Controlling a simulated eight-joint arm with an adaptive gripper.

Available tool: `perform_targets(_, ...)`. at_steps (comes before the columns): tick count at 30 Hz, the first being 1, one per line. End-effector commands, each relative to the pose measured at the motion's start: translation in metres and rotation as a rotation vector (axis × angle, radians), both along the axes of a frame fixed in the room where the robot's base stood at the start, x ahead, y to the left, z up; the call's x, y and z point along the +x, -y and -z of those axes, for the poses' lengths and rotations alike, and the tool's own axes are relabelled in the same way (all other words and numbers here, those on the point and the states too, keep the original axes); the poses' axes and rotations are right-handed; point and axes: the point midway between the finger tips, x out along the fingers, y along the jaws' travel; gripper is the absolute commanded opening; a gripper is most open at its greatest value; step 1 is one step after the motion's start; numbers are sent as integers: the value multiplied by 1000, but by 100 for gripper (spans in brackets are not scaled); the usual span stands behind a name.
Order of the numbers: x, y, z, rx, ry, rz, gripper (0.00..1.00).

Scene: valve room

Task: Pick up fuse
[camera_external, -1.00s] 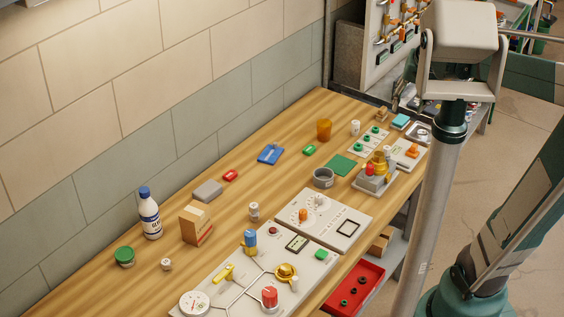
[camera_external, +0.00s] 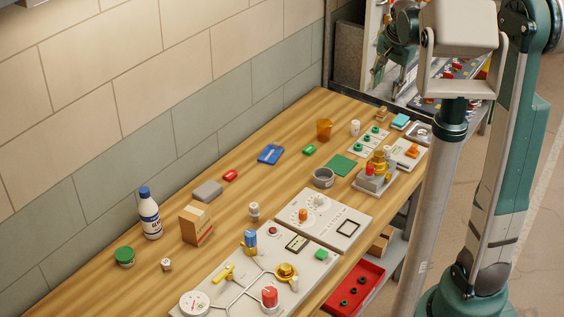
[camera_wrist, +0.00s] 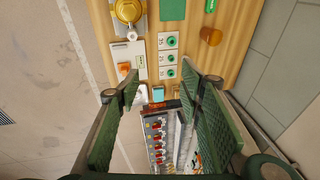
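I cannot tell for sure which thing is the fuse. Small white cylinders stand on the wooden bench in the external view: one near the middle (camera_external: 254,211), one at the front left (camera_external: 166,264), one at the far end (camera_external: 355,128). My gripper (camera_external: 388,78) is high beyond the far end of the bench, partly hidden by a post-mounted box. In the wrist view my gripper (camera_wrist: 160,88) has its two green fingers wide apart with nothing held. Between and beyond them show a cyan block (camera_wrist: 157,93) and a rack with a row of red parts (camera_wrist: 157,138).
The bench (camera_external: 110,296) holds valve panels (camera_external: 250,280), a bottle (camera_external: 150,215), a carton (camera_external: 196,224), an orange cup (camera_external: 324,129) and small blocks. A grey post (camera_external: 432,210) stands in front. A red bin (camera_external: 355,285) sits below. A tiled wall borders the back.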

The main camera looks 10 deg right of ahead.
Motion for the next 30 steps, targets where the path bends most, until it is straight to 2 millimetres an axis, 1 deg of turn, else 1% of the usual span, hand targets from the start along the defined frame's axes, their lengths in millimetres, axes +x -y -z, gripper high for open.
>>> perform_targets(1,10,-1,4,5,-8,18,37)
perform_targets(3,21,-2,10,13,-19,46,37)
perform_targets(8,48,-4,25,28,-46,110,37)
perform_targets(17,94,-8,59,52,-98,231,37)
perform_targets(26,138,-12,100,69,-147,355,37)
perform_targets(30,157,-14,121,76,-170,413,37)
